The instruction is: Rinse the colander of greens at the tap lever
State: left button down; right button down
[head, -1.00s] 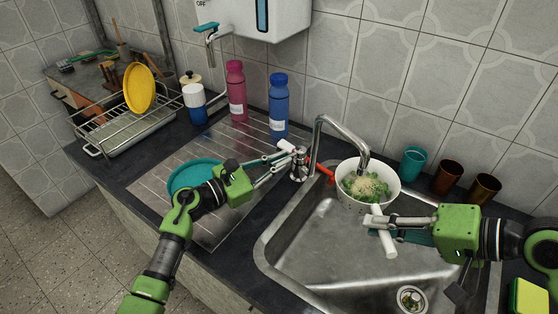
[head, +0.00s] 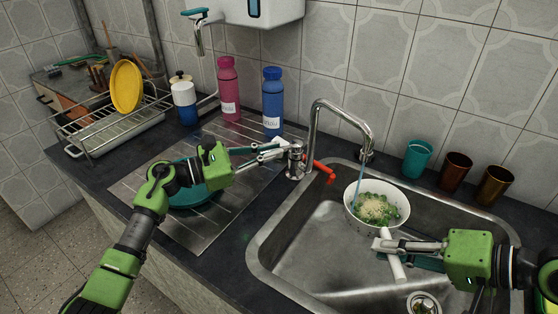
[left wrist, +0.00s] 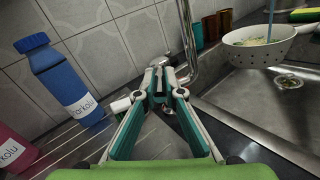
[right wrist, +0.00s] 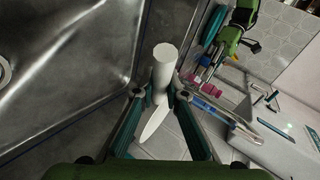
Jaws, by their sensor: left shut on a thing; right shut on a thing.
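The white perforated colander (head: 350,213) of greens (head: 390,213), with a pale yellowish heap on top, is held over the sink below the spout. My right gripper (head: 380,246) is shut on its white handle (head: 396,264), which also shows in the right wrist view (right wrist: 164,66). The steel tap (head: 314,135) stands behind the sink. A thin bluish stream of water (head: 359,183) falls from the spout into the colander, also visible in the left wrist view (left wrist: 271,20).
A teal tumbler (head: 417,159) and two brown tumblers (head: 455,172) stand behind the sink. A blue bottle (head: 272,103) and a pink bottle (head: 229,90) stand behind the drainboard. A teal plate (head: 190,197) lies under my left arm. A dish rack (head: 100,132) is at left.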

pick_arm(q)
jog(key=c, duration=2.1)
grip_release()
jog(key=shift+c, duration=0.2)
jog(key=v, duration=1.2)
jog(key=shift+r, duration=0.1)
pick_arm(e)
jog(key=shift+r, duration=0.1)
